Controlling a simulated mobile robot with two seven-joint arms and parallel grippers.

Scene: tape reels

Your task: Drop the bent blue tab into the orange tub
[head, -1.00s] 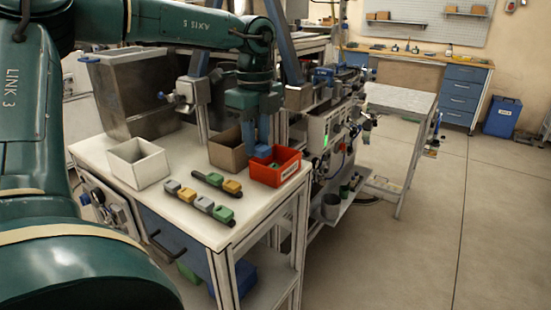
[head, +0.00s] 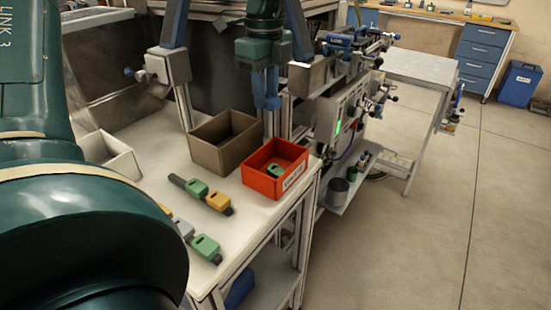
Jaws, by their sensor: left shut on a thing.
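The orange tub (head: 252,178), red-orange with a white label on its front, stands near the right edge of the white bench. A green piece (head: 276,171) lies inside it. My left gripper (head: 268,96) points down and appears above and behind the tub, apart from it. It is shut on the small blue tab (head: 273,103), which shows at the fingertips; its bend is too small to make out. My right gripper is not in view.
A brown box (head: 213,151) stands left of the tub, and a white box (head: 122,165) farther left. Two dark strips with coloured blocks (head: 217,201) lie in front. Machinery (head: 338,118) stands close on the right.

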